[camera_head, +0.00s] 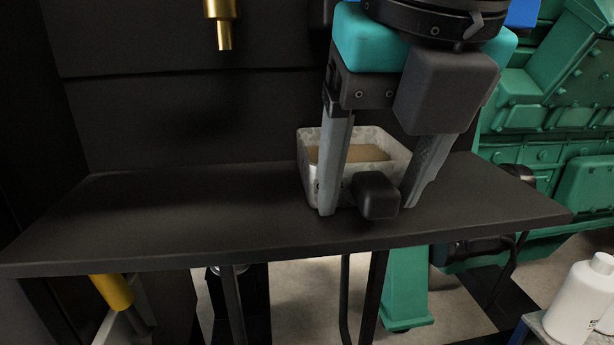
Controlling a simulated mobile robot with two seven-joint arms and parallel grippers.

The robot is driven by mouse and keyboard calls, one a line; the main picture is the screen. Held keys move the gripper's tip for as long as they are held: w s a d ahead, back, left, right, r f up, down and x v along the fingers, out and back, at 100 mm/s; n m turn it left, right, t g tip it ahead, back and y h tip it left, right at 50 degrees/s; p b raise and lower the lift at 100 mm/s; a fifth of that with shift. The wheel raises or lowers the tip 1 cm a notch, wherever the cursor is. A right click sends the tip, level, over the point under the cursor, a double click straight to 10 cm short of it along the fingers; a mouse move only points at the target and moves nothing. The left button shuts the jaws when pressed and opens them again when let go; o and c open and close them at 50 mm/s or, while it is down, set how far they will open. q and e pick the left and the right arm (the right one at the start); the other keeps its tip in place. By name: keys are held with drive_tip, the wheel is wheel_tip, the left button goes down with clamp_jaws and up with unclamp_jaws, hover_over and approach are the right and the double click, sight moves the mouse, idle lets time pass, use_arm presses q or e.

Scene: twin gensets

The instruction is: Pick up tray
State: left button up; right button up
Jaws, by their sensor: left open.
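A small pale, open-topped tray (308,172) with a speckled wall and a flat brown inside stands upright on the dark shelf. My left gripper (369,207) points down over the tray's front, with its fingers spread apart. One finger crosses in front of the tray's left part, and the other is at its right end. A dark rounded block (376,195) shows between the fingers at the tray's front; I cannot tell whether it is joined to the tray. The fingers hide parts of the tray, and I cannot tell whether they touch it. My right gripper is out of view.
The dark shelf (180,215) is bare to the left of the tray. A dark panel stands behind it, with a brass fitting (222,25) above. Green machinery (555,150) is at right. A white bottle (580,300) stands at lower right.

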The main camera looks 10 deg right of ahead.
use_arm(q)
drive_tip(key=shift+s+d, duration=0.15)
drive_tip(key=shift+s, duration=0.3)
drive_tip(key=shift+d, duration=0.1)
drive_tip(key=shift+c, duration=1.9)
clamp_jaws()
